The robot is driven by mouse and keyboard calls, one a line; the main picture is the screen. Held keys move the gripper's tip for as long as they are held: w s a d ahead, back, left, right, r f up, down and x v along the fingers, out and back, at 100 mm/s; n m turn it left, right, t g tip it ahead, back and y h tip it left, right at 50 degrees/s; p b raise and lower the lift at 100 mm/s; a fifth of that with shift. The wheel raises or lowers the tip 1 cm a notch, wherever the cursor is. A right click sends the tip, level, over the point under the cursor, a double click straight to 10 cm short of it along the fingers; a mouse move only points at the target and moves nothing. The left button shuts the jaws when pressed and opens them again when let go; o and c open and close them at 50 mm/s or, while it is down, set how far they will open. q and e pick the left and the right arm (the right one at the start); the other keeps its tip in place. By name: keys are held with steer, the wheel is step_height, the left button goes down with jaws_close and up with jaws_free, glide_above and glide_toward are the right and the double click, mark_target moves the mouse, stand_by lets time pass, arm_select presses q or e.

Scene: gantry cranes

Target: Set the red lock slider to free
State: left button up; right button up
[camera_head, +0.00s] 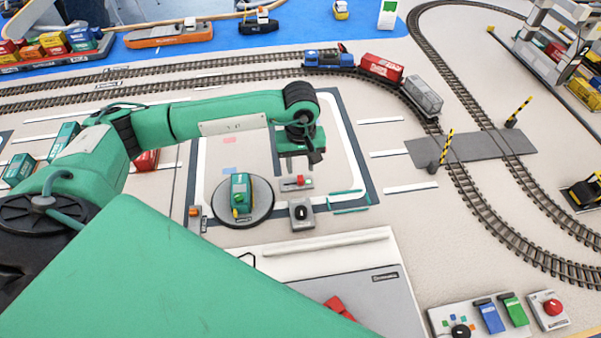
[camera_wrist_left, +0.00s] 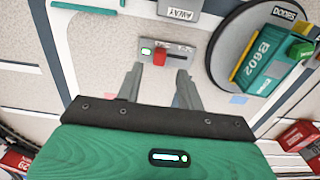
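The red lock slider (camera_head: 300,180) sits on a small grey plate beside the turntable. In the left wrist view, the red knob (camera_wrist_left: 160,58) stands near the left end of its slot, next to a lit green lamp (camera_wrist_left: 146,51). My left gripper (camera_head: 312,160) hangs just behind the plate in the head view. In the left wrist view, its two fingers (camera_wrist_left: 160,74) are apart and empty, pointing toward the slider, with the knob ahead between the tips. The fingers do not appear to touch the knob. My right gripper is not in view.
A round turntable (camera_head: 264,208) carries a green locomotive (camera_head: 240,190) left of the slider. A grey box with a black knob (camera_head: 302,213) stands just in front of the plate. Rails with a freight train (camera_head: 380,68) run behind. A control panel (camera_head: 469,320) lies at front right.

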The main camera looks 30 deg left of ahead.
mark_target(300, 178)
arm_select(q)
step_height(300, 178, down, 5)
steer(key=shift+f, duration=0.1)
stand_by(0.3)
jaws_close()
